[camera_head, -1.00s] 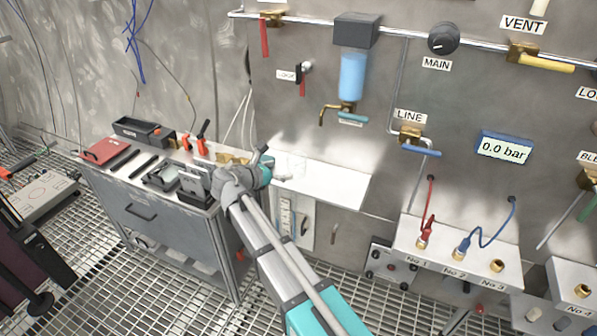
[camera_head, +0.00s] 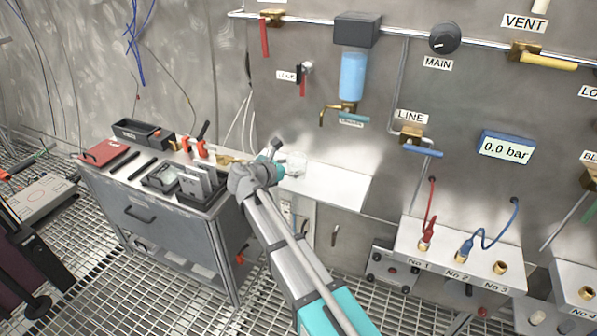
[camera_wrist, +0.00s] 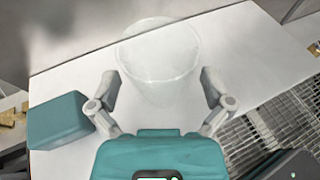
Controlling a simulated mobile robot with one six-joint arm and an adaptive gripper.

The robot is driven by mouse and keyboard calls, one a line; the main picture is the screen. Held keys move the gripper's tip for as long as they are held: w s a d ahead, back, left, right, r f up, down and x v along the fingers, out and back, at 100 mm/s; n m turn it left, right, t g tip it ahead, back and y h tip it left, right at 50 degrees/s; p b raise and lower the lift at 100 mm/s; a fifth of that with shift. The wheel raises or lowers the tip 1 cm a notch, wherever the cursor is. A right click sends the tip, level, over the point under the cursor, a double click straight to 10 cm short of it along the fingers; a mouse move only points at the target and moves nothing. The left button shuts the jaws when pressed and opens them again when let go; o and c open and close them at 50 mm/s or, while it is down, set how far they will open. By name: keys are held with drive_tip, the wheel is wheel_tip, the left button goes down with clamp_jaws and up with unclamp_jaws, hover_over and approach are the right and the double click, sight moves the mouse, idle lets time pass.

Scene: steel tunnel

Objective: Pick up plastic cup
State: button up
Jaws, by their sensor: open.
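A clear plastic cup (camera_wrist: 160,62) stands on the white shelf (camera_wrist: 75,75) in the wrist view, in front of my gripper. It also shows faintly in the head view (camera_head: 297,163) at the left end of the white shelf (camera_head: 330,186). My gripper (camera_wrist: 158,82) is open, with one finger on each side of the cup's near part. I cannot tell whether the fingers touch the cup. In the head view the arm hides much of the gripper (camera_head: 280,160).
A grey workbench (camera_head: 165,222) with a black tray (camera_head: 143,132), a red box (camera_head: 105,152) and tools stands left of the arm. The steel wall panel with a blue filter (camera_head: 352,76) rises behind the shelf. The shelf's right part is clear.

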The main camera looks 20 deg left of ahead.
drive_tip(key=shift+x, duration=1)
drive_tip(key=c, duration=0.9)
drive_tip(key=shift+r, duration=0.2)
